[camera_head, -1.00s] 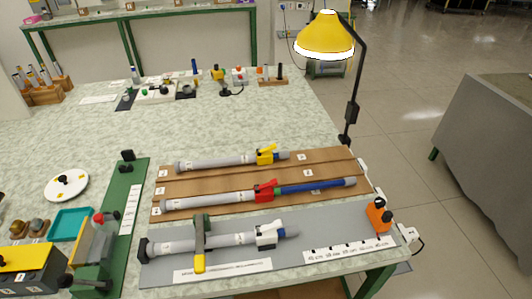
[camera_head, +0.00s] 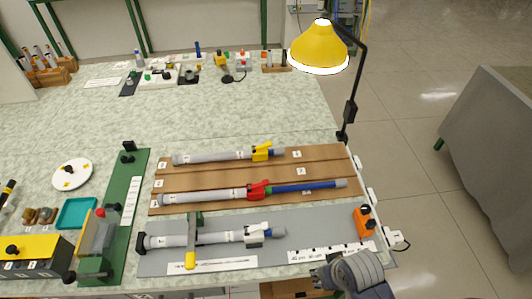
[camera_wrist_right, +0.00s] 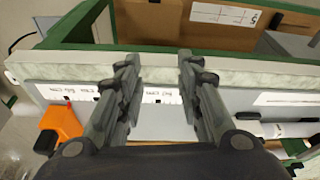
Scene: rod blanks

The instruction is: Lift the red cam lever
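The red cam lever (camera_head: 259,189) sits on a collar around the middle rod, where a grey tube (camera_head: 205,197) meets a blue rod (camera_head: 308,186) on the wooden rack (camera_head: 205,179). It shows in the head view only. My right gripper (camera_head: 320,274) is at the table's front edge, below and right of the lever and well apart from it. In the right wrist view my right gripper (camera_wrist_right: 158,65) has its fingers spread, with nothing between them. My left gripper is not in view.
A yellow-lever rod (camera_head: 215,157) lies behind, and a white-lever rod (camera_head: 215,237) lies in front on the grey mat (camera_head: 330,226). An orange block (camera_head: 364,223) stands at the mat's right. A yellow lamp (camera_head: 319,46) stands behind right.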

